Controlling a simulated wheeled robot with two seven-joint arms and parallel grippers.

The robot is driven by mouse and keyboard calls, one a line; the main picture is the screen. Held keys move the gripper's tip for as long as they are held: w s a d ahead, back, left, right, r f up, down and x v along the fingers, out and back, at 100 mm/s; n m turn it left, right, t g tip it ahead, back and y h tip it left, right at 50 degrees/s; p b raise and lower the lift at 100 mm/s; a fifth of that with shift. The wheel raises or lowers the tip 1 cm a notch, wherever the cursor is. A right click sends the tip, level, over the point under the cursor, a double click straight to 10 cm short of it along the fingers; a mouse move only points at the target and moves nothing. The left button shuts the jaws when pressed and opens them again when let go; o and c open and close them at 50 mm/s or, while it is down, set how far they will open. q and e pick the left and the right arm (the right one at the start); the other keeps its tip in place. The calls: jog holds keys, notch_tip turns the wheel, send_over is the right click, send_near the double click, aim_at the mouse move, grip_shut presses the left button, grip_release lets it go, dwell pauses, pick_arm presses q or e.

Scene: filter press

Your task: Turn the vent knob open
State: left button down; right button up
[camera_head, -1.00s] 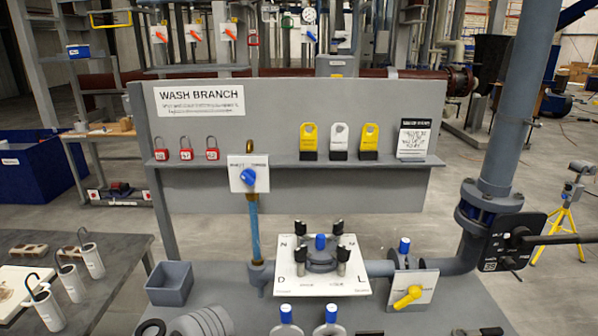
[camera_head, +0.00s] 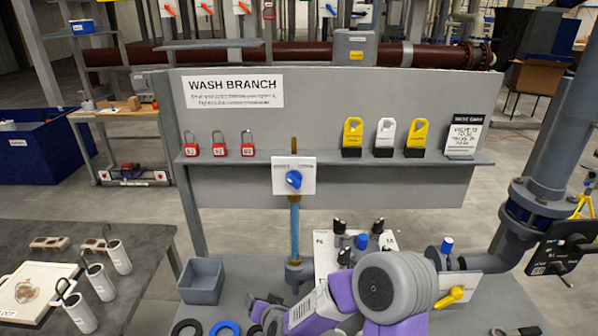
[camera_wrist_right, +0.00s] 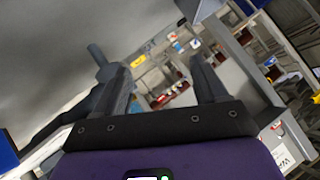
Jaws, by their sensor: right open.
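A blue knob (camera_head: 293,180) sits on a white plate (camera_head: 306,162) on a blue pipe below the panel's shelf, its grip slanted. A yellow handle (camera_head: 452,297) is on another white plate at the right. A blue-capped fitting with black knobs (camera_head: 340,226) stands on a white plate, partly hidden by my arm. The labels are too small to read, so I cannot tell which is the vent knob. My right arm, purple and grey, crosses the lower middle. In the right wrist view my right gripper (camera_wrist_right: 163,78) is open and empty, its fingers apart. My left gripper is not in view.
The grey panel (camera_head: 320,100) carries red padlocks (camera_head: 219,148) and yellow and white tags (camera_head: 385,136) along its shelf. A grey bin (camera_head: 202,281) stands at the left of the bench. A thick grey pipe (camera_head: 570,130) rises at the right.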

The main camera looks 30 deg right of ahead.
jog(key=w+d+r+m+t+h+p, duration=0.1)
jog(key=d+r+m+t+h, duration=0.15)
jog(key=r, duration=0.65)
jog(key=w+d+r+m+t+h+p, duration=0.15)
jog(key=d+r, duration=0.25)
jog(key=r, duration=0.6)
jog(key=m+h, duration=0.3)
jog(key=h, duration=0.2)
send_near(295, 182)
jog(key=x, duration=0.2)
jog(key=p+x, duration=0.1)
jog(key=x, duration=0.6)
jog(key=shift+w+d+p, duration=0.1)
jog(key=shift+d+p, duration=0.05)
jog(key=shift+p, duration=0.2)
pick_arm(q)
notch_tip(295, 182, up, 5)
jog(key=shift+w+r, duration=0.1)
